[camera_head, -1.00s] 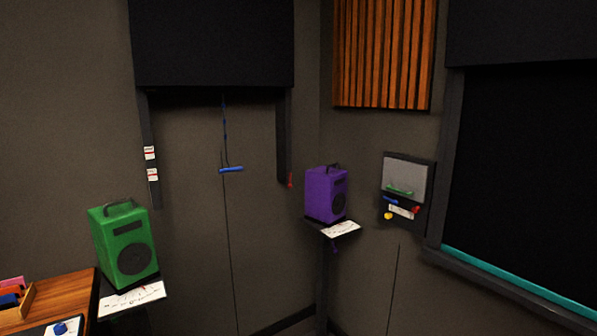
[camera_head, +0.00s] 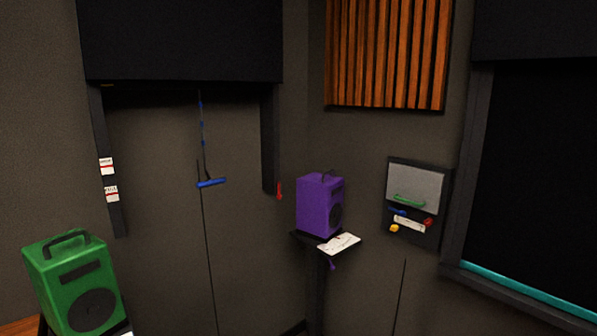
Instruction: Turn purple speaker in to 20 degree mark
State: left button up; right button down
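The purple speaker (camera_head: 315,207) stands upright on a dark stand in the room's corner, with its black round driver facing right. A white scale card (camera_head: 339,244) lies at its base on the front right; its marks are too small to read. A small purple part (camera_head: 332,265) hangs below the stand's top. Neither of my grippers shows in the view.
A green speaker (camera_head: 75,285) stands at the lower left. A wall panel (camera_head: 418,188) with a green handle is right of the purple speaker. A blue pull handle (camera_head: 211,183) hangs at the left wall. A teal-edged ledge (camera_head: 530,292) is at right.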

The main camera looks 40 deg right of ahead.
aim_at(320, 196)
jog(key=z, duration=0.15)
jog(key=i, duration=0.8)
jog(key=z, duration=1.3)
jog(key=i, duration=0.7)
jog(key=z, duration=0.75)
